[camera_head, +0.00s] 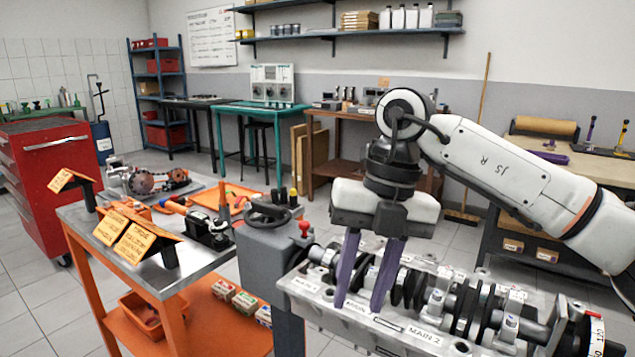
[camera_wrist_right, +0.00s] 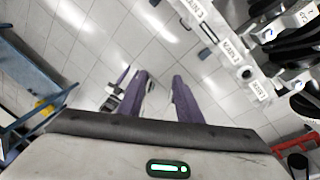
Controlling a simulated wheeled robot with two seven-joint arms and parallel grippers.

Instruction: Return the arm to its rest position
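My right gripper (camera_head: 362,303) hangs with its purple fingers pointing down, in front of and over the near left side of the engine block (camera_head: 300,287). In the right wrist view the two purple fingers (camera_wrist_right: 160,90) stand apart with only floor between them, so it is open and empty. The crankshaft (camera_head: 440,290) lies in the block, with labelled bearing caps along it. The right arm (camera_head: 520,180) comes in from the right, bent at the wrist. My left gripper does not show in the head view.
An orange cart (camera_head: 165,280) with a metal top holds tools, parts and yellow signs at left. A grey post (camera_head: 270,265) with a red knob stands beside the block. A red tool cabinet (camera_head: 50,165) is at far left. Open tiled floor lies behind.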

